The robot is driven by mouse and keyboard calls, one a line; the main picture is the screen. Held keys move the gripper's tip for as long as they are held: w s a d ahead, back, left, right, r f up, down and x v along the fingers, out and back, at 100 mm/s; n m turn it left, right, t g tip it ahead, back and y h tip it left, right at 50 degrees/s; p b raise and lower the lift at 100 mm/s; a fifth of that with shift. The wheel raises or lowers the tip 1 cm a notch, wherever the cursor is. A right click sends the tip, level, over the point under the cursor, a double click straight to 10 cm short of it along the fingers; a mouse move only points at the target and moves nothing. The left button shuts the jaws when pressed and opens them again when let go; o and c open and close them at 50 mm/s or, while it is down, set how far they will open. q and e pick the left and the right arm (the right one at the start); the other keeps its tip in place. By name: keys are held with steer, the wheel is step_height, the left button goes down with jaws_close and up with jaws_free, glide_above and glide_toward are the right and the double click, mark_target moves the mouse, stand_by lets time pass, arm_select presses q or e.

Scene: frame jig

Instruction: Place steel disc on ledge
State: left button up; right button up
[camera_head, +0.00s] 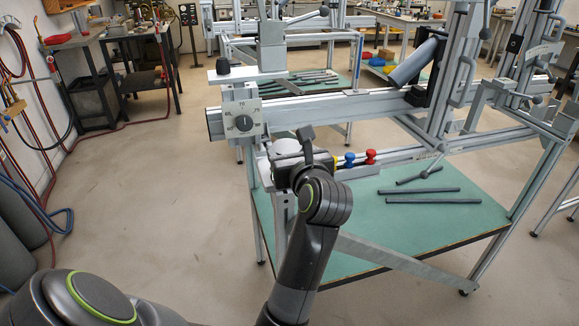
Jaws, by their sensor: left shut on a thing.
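My left gripper (290,170) is at the left end of the frame jig. It is shut on what looks like the steel disc (286,147), a pale round piece partly hidden behind the gripper and wrist. The ledge (358,172) is a narrow grey metal strip low on the jig, just right of the gripper, with small yellow, blue and red knobs (371,156) along it. I cannot tell whether the disc touches the ledge. My right gripper is not in view.
A thick grey beam (320,108) with a dial box (240,122) runs above the ledge. The green lower shelf (400,230) holds several dark rods (418,190). A diagonal brace crosses the front. The floor (140,190) to the left is clear.

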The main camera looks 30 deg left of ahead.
arm_select(q)
step_height(320, 180, down, 3)
steer(key=shift+r, duration=0.2)
steer(key=shift+f, duration=0.4)
steer(key=shift+r, duration=0.1)
